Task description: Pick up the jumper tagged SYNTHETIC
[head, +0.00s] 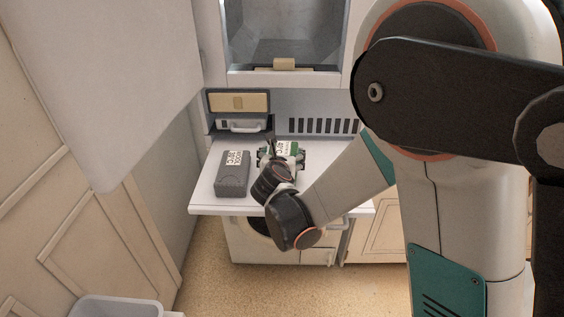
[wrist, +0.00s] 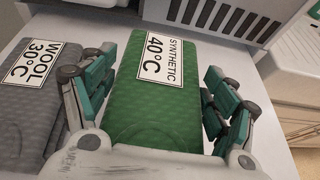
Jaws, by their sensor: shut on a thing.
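The green jumper (wrist: 155,100) carries a white tag (wrist: 161,60) reading SYNTHETIC 40°C. It is a folded block on the white shelf and lies between the two fingers of my gripper (wrist: 155,95) in the wrist view. My gripper is shut on it, with one finger on each side. In the head view the jumper (head: 291,148) shows only in part behind my gripper (head: 281,158). I cannot tell whether it is lifted off the shelf.
A grey jumper (wrist: 41,105) tagged WOOL 30°C lies close to the left; it also shows in the head view (head: 232,183). The white shelf (head: 206,201) has a vented panel (head: 318,126) behind it. A laundry basket (head: 115,306) stands at lower left.

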